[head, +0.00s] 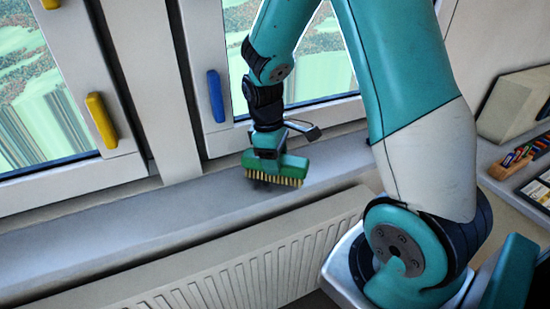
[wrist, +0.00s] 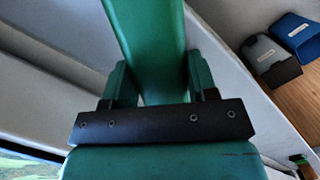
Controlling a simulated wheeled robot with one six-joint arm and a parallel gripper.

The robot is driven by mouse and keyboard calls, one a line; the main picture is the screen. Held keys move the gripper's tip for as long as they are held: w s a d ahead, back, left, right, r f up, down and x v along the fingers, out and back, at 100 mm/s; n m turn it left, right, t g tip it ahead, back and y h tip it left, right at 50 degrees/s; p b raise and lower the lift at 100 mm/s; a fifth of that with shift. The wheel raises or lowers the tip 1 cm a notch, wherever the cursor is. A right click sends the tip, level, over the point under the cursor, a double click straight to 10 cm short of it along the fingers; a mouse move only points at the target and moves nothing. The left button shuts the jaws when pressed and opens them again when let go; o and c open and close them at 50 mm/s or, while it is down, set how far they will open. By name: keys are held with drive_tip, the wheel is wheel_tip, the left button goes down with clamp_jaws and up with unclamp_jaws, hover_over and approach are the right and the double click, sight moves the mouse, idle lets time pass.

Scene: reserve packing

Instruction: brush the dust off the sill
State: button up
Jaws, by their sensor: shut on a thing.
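The green brush (head: 276,166) with tan bristles is upright on the grey window sill (head: 110,226), bristles down. A dark patch, perhaps dust, shows at the sill by the brush's left end. My gripper (head: 268,146) is above the brush and shut on it. In the wrist view my gripper (wrist: 152,92) has a finger on each side of the green brush handle (wrist: 147,40). The bristles are hidden in the wrist view. I cannot tell whether they press on the sill.
A white radiator (head: 240,275) stands below the sill. The window has a yellow handle (head: 101,120) and a blue handle (head: 216,96). At right are a beige box (head: 512,104) and a pen holder (head: 520,155). The sill left of the brush looks clear.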

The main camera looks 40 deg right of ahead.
drive_tip(key=shift+f+b, duration=0.7)
drive_tip(key=shift+f, duration=0.35)
drive_tip(key=shift+r, duration=0.1)
